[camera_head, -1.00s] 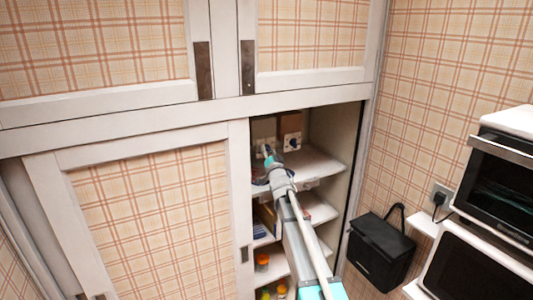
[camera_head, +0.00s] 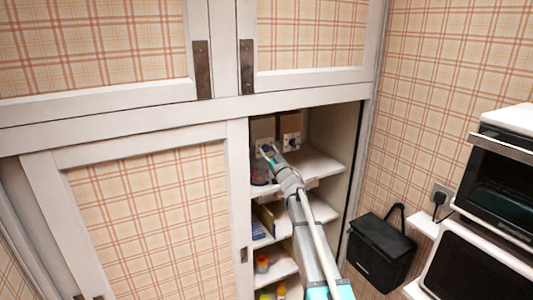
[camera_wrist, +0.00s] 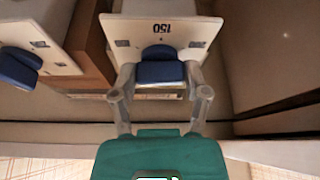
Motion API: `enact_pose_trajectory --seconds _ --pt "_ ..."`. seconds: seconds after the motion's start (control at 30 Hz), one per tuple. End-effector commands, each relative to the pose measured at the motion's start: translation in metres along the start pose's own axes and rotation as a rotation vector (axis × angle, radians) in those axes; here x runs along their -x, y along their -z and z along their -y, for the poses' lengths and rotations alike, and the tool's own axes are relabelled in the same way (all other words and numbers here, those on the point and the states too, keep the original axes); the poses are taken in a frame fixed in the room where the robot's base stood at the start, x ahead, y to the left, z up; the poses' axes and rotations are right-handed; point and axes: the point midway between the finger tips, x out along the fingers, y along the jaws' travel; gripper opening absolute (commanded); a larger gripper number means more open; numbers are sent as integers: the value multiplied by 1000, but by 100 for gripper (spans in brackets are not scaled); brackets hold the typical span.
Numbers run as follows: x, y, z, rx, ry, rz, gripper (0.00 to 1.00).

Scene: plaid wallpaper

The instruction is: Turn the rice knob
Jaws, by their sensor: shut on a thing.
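Two white plates with blue knobs stand on the upper shelf in the open cupboard. In the wrist view my gripper (camera_wrist: 160,76) has its two fingers on either side of the blue knob (camera_wrist: 161,72) on the white plate (camera_wrist: 185,28) marked "150" upside down, and is shut on it. The other blue knob (camera_wrist: 20,66) is at the left on its own plate, apart from my fingers. In the head view my gripper (camera_head: 271,156) is at the left knob, which it partly covers. The right knob (camera_head: 292,143) is clear.
The sliding door (camera_head: 155,220) covers the cupboard's left part. Lower shelves hold bottles and other small items. A black bag (camera_head: 380,250) hangs at the right, beside the ovens (camera_head: 500,180).

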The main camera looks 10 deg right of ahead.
Motion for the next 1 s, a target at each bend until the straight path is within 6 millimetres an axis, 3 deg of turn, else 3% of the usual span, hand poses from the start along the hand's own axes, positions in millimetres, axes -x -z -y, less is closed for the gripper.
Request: enact_pose_trajectory --seconds 1.0 --pt "-2 4 -1 893 372 -3 12"
